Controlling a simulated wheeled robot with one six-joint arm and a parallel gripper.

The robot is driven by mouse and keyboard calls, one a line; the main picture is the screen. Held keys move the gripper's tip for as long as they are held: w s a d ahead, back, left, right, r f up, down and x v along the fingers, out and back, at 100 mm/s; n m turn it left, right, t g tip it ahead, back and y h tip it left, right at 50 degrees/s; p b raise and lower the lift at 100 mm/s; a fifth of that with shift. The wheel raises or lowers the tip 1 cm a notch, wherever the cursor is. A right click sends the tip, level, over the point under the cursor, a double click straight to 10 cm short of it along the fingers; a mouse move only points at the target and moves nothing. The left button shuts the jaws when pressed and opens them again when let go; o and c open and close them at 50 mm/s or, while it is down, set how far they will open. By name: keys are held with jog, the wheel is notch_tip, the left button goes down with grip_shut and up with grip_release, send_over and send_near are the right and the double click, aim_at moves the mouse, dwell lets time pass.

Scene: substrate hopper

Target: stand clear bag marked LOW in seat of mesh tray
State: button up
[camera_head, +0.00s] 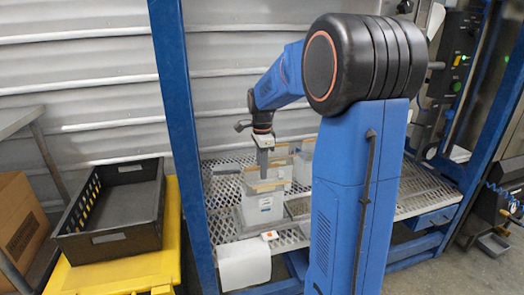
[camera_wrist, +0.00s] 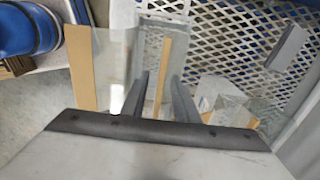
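A clear bag (camera_head: 262,209) with a tan top strip and a small label stands upright on the mesh tray (camera_head: 222,226); the label is too small to read. My gripper (camera_head: 264,173) points down at its top strip. In the wrist view, my gripper's two dark fingers (camera_wrist: 161,97) stand apart, with a tan strip (camera_wrist: 164,66) between them and gaps on both sides. I cannot tell whether the fingers touch the bag. Another clear bag (camera_head: 303,166) stands behind it to the right. Which bag is marked LOW cannot be read.
A black crate (camera_head: 113,244) sits on a yellow stand (camera_head: 172,240) at left. A blue post (camera_head: 178,90) rises between crate and tray. A white sheet (camera_head: 245,264) hangs at the tray's front. In the wrist view, a clear panel with a tan strip (camera_wrist: 80,65) lies left of the fingers.

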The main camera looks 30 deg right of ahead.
notch_tip(320, 180, up, 17)
jog(key=shift+f, duration=0.15)
dwell(0.4)
